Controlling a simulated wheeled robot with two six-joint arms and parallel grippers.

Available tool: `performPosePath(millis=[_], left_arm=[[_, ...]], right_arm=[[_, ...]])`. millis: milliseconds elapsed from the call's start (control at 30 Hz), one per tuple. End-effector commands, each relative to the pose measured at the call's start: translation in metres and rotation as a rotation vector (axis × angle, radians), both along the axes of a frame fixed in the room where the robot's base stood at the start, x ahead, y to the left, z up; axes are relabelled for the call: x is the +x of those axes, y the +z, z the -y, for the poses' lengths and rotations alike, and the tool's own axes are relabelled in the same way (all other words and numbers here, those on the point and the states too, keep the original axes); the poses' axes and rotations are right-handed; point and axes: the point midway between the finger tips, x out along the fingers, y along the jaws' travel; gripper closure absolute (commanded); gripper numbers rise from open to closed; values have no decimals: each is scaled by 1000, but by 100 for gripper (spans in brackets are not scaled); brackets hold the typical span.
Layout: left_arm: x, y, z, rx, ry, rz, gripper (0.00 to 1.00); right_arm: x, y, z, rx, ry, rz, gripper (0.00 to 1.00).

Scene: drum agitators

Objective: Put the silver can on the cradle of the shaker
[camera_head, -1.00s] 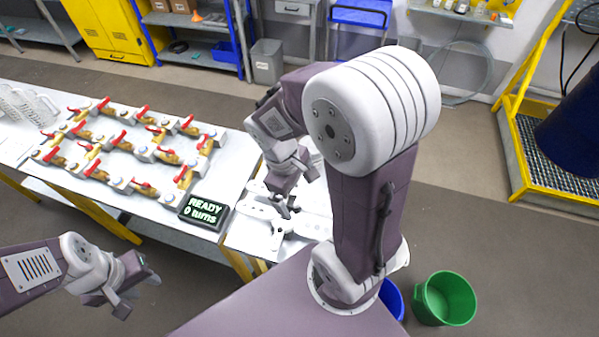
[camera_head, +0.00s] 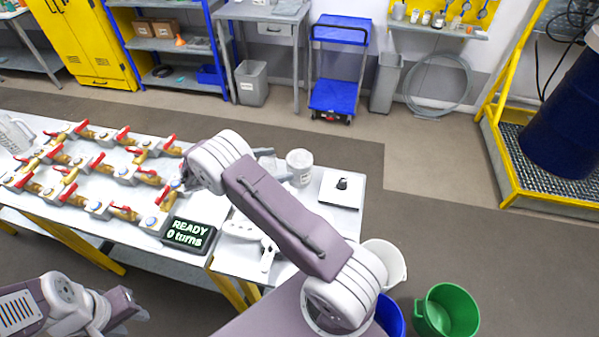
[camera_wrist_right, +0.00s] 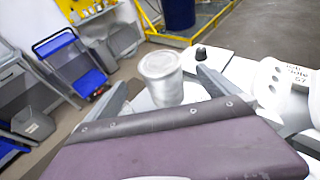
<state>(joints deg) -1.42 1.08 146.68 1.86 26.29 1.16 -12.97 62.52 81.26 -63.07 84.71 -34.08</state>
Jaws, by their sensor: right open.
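The silver can (camera_head: 299,168) stands upright on the small white table, near its far side. It also shows in the right wrist view (camera_wrist_right: 161,78), between my open jaws. My right gripper (camera_head: 272,166) is beside the can, to its left in the head view. My arm hides part of this gripper, and I cannot tell whether a finger touches the can. A white holed part (camera_head: 248,232), possibly the shaker's cradle, lies nearer on the same table, partly behind my arm. My left gripper (camera_head: 136,308) hangs empty at lower left; its jaw gap is unclear.
A flat plate with a black knob (camera_head: 342,185) lies right of the can. A green bucket (camera_head: 447,310) and blue bucket (camera_head: 388,315) stand on the floor.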

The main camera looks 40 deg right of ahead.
Motion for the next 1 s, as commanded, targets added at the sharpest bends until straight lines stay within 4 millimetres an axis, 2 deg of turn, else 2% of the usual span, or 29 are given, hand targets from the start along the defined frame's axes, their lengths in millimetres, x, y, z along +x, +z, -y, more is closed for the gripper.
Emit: performPosePath(millis=[100,267,400,500,767,800,867,1000], left_arm=[[0,11,0,0,0,0,64],[0,13,0,0,0,0,64],[0,29,0,0,0,0,64],[0,32,0,0,0,0,64],[0,32,0,0,0,0,64],[0,32,0,0,0,0,64],[0,32,0,0,0,0,64],[0,32,0,0,0,0,64]], right_arm=[[-3,-3,19,0,-4,-4,0],[-4,-9,28,1,-2,-2,0],[-7,-16,51,1,-5,-4,0],[-8,-24,66,1,-5,-2,0],[-8,-30,72,2,-1,0,0],[-8,-30,72,2,-1,0,3],[-8,-30,72,2,-2,0,19],[-8,-29,72,2,-2,0,58]])
